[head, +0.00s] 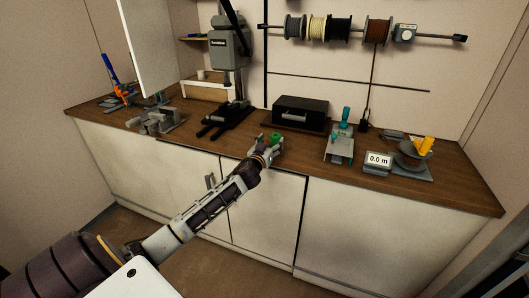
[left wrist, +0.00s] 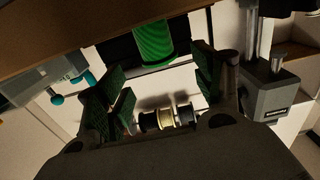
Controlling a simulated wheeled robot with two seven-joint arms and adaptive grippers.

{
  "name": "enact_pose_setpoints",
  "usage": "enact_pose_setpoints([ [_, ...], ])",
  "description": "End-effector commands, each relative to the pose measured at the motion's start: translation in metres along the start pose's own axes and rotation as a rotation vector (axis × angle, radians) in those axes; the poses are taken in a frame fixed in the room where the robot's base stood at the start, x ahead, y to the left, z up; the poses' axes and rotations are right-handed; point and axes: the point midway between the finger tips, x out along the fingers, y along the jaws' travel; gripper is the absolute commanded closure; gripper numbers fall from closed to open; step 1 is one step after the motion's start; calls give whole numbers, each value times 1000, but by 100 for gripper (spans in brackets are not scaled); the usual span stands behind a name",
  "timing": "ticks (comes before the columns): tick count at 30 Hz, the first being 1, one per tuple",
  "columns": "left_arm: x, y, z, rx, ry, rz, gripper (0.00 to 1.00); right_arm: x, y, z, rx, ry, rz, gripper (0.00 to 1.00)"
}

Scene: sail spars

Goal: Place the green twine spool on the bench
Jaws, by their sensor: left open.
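The green twine spool (head: 275,138) is at the bench's front edge, in the middle of the head view, partly hidden by my left gripper (head: 269,152). In the left wrist view, which is roughly upside down, the green spool (left wrist: 153,42) appears upright against the wooden bench top (left wrist: 60,37). My left gripper (left wrist: 160,82) is open, its two fingers apart on either side of the spool's line. The spool looks just beyond the fingertips; I cannot tell whether they touch it. The wooden bench (head: 225,142) runs across the head view. My right gripper is not in view.
A black box (head: 300,112) stands behind the spool. A drill press (head: 229,60) and a grey vise (head: 157,121) are to the left. A teal-handled tool (head: 343,135), a 0.0 m display (head: 378,161) and a winder (head: 415,155) are to the right. Several spools hang on a wall rod.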

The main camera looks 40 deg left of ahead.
Motion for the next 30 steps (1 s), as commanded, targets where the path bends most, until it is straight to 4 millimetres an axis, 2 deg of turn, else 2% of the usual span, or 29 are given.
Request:
enact_pose_setpoints([
  [18,-48,0,1,0,-1,0,33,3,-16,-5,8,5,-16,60],
  [30,-66,0,0,0,0,0,33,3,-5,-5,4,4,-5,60],
])
